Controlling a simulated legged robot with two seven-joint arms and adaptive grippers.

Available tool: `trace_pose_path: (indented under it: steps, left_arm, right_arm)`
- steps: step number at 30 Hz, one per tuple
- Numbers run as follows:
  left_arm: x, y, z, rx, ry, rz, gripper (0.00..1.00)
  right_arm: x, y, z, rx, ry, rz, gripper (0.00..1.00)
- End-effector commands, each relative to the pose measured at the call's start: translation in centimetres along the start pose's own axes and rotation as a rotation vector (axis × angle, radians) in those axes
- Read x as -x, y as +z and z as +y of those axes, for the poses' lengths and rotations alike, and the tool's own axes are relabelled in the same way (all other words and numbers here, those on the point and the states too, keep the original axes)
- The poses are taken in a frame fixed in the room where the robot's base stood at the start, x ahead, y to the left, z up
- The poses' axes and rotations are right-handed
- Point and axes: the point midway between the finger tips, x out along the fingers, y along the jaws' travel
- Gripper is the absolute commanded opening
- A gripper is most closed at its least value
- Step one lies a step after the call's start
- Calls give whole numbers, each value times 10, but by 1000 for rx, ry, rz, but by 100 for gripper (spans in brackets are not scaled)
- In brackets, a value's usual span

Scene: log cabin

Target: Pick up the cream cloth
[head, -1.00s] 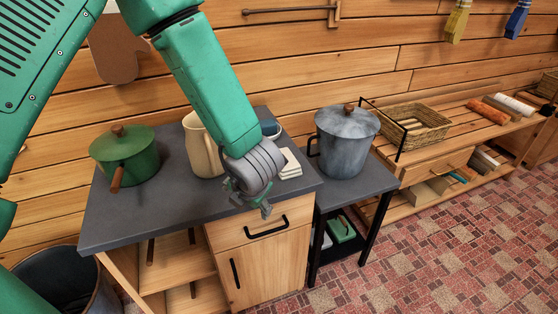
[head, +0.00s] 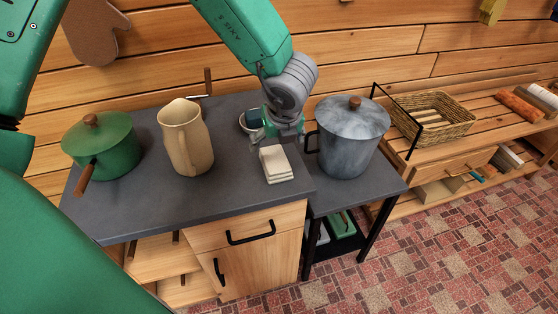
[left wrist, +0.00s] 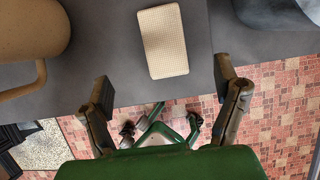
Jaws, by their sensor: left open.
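The cream cloth (head: 276,164) lies folded on the dark grey countertop, near its right edge. It also shows in the left wrist view (left wrist: 163,41), flat and whole, beyond the fingers. My left gripper (head: 283,142) is just behind and above the cloth in the head view. In the left wrist view its two fingers (left wrist: 166,92) are spread wide with nothing between them, apart from the cloth. My right gripper is not in view.
A beige pitcher (head: 186,137) and a green pot (head: 101,146) stand left of the cloth. A grey lidded pot (head: 349,137) stands close on its right, on a lower stand. The counter (head: 225,196) is bare between pitcher and cloth.

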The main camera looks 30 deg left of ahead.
Motion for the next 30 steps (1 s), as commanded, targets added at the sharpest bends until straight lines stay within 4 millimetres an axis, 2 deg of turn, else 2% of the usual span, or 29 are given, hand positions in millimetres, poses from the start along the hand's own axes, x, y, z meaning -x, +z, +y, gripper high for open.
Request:
trace_pose_path:
  steps: [1,4,13,21,30]
  left_arm:
    - [-14,-1,0,-2,4,0,83]
    - [-31,-1,-1,-1,3,1,83]
    - [-56,-1,-2,-3,2,0,83]
    - [-94,-3,-6,-2,2,0,83]
    - [-99,-3,-6,-2,1,-1,83]
  right_arm:
    - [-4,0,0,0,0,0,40]
    - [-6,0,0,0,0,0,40]
    - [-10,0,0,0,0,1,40]
    - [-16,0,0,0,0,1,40]
    - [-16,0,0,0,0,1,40]
